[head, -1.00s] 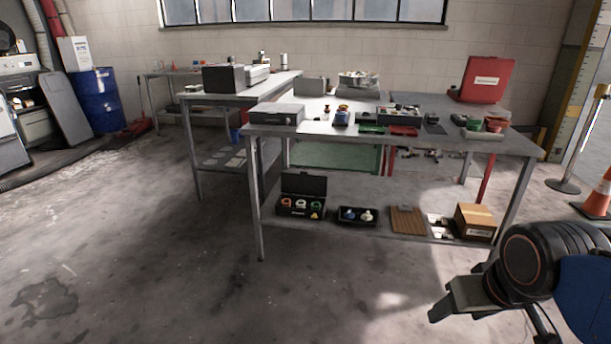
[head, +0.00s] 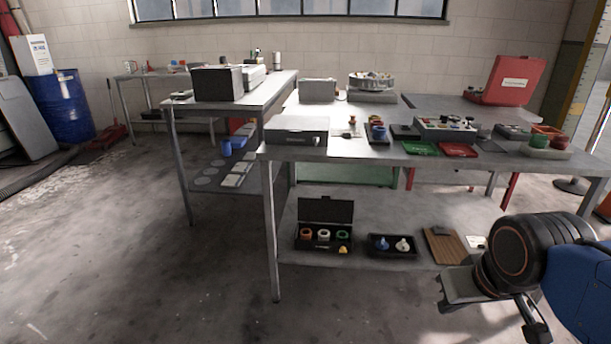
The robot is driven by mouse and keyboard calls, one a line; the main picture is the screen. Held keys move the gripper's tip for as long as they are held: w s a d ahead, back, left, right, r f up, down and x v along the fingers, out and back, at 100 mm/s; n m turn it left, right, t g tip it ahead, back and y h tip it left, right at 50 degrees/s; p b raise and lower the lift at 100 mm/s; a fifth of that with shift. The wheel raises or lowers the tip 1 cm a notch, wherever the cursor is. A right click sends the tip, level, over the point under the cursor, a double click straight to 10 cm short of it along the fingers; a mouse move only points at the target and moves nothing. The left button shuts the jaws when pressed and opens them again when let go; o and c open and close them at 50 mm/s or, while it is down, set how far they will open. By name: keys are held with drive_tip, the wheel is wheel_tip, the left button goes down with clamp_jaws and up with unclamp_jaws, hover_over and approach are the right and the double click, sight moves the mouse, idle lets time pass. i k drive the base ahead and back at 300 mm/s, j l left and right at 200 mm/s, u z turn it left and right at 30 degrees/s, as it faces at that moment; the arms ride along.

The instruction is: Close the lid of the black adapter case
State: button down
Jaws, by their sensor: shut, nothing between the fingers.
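The black adapter case (head: 322,244) stands on the lower shelf of the near table, toward its left end. Its lid (head: 325,211) is open and stands upright at the back. Orange, white and green ring-shaped adapters and a small yellow piece lie inside. My gripper (head: 447,300) is at the lower right of the head view, in front of the table and well to the right of the case. It is shut and empty, and does not touch the case. Its fingertips are small and partly turned away.
A black tray (head: 392,256) with a blue and a white piece sits right of the case, then a brown slatted board (head: 445,248). The tabletop (head: 350,150) overhangs the shelf. A table leg (head: 271,240) stands left of the case. The floor (head: 150,270) in front is clear.

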sight(326, 209)
drive_tip(key=i+j, duration=0.25)
drive_tip(key=j, duration=0.25)
drive_tip(key=i+j+z, duration=0.1)
drive_tip(key=j, duration=0.4)
drive_tip(key=i+j, duration=0.3)
drive_tip(key=j, duration=0.25)
drive_tip(key=i+j+z, duration=0.1)
drive_tip(key=j, duration=0.45)
drive_tip(key=i+j, duration=0.3)
drive_tip(key=j, duration=0.25)
drive_tip(key=i+j+z, duration=0.1)
drive_tip(key=j, duration=0.4)
drive_tip(key=i+j+z, duration=0.1)
drive_tip(key=i+j, duration=0.15)
drive_tip(key=j, duration=0.35)
drive_tip(key=i+j, duration=0.15)
drive_tip(key=j, duration=0.4)
